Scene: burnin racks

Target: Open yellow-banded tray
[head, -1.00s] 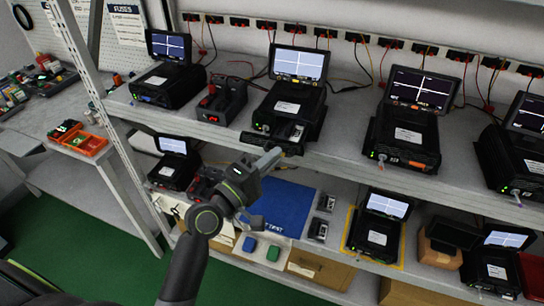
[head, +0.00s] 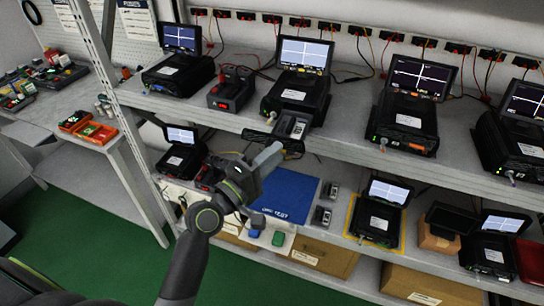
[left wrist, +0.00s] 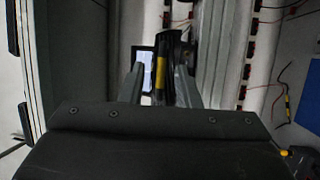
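The tray (head: 262,137) juts out from the front of a black tester (head: 297,97) on the upper shelf, below a lit screen. It carries a small grey unit with a white label (head: 294,127). My left gripper (head: 270,156) is at the tray's front edge. In the left wrist view a dark part with a yellow band (left wrist: 161,72) lies between the fingertips (left wrist: 159,68). My left gripper appears shut on the tray front, though the contact itself is partly hidden. My right gripper is out of view.
More testers with screens stand along the upper shelf (head: 345,147), including one on the right (head: 403,118). A dark red-marked unit (head: 231,92) stands left of the tray's tester. On the lower shelf are a blue mat (head: 287,196) and other testers. A shelf post (head: 110,95) rises at left.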

